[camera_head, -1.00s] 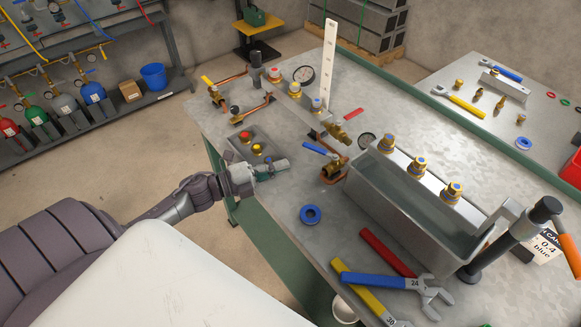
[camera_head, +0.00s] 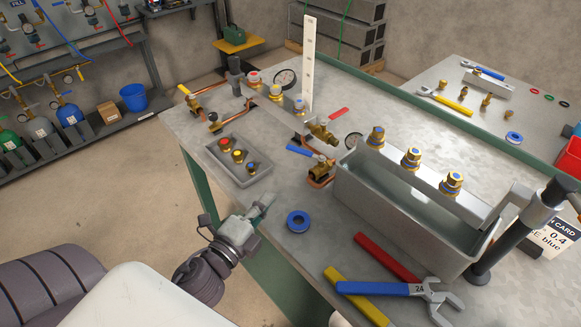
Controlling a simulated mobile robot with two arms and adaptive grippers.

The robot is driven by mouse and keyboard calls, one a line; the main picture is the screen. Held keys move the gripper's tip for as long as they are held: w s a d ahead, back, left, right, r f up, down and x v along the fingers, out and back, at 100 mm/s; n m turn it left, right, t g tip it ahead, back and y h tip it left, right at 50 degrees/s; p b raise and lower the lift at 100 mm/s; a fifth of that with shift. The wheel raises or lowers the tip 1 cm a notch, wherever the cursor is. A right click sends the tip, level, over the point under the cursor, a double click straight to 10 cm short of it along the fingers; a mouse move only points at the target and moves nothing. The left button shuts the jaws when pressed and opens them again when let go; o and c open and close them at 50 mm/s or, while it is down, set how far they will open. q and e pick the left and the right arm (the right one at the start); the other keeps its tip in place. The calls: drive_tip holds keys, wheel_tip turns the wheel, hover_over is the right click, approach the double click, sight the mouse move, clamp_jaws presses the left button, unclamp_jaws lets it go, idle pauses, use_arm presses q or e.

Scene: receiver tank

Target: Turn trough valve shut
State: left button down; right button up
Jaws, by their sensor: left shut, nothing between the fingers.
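The brass valve (camera_head: 319,170) with a blue lever (camera_head: 300,150) sits at the left end of the grey metal trough (camera_head: 385,207), on a copper pipe. The lever points left, away from the trough. Another brass valve with a yellow lever (camera_head: 184,90) is on the pipework at the far left of the bench. My left gripper (camera_head: 267,200) is shut and empty at the bench's front left edge, nearer me than the blue-lever valve and apart from it. My right gripper is not in view.
A small tray (camera_head: 218,163) with red, yellow and blue-topped fittings lies left of the valve. A blue ring (camera_head: 298,220) lies between gripper and trough. Wrenches (camera_head: 385,288) lie at the front. A white upright strip (camera_head: 308,65) stands behind. Bare bench top (camera_head: 275,190) lies around the ring.

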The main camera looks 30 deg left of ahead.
sight(293, 150)
use_arm(q)
drive_tip(key=shift+s+a+r+n+y, duration=0.15)
drive_tip(key=shift+r+n+y, duration=0.15)
drive_tip(key=shift+n+y, duration=0.15)
drive_tip(key=shift+a+r, duration=0.1)
drive_tip(key=shift+r, duration=0.05)
drive_tip(key=w+p, duration=0.1)
drive_tip(key=w, duration=0.5)
drive_tip(key=w+p, duration=0.2)
drive_tip(key=w, duration=0.4)
drive_tip(key=shift+w+a, duration=0.2)
drive_tip(key=shift+w, duration=0.05)
drive_tip(key=shift+w+p, duration=0.35)
drive_tip(key=shift+w, duration=0.35)
drive_tip(key=shift+w+a, duration=0.2)
drive_tip(key=shift+w, duration=0.15)
drive_tip(key=shift+w+a, duration=0.3)
drive_tip(key=shift+w, duration=0.6)
drive_tip(key=shift+a, duration=0.1)
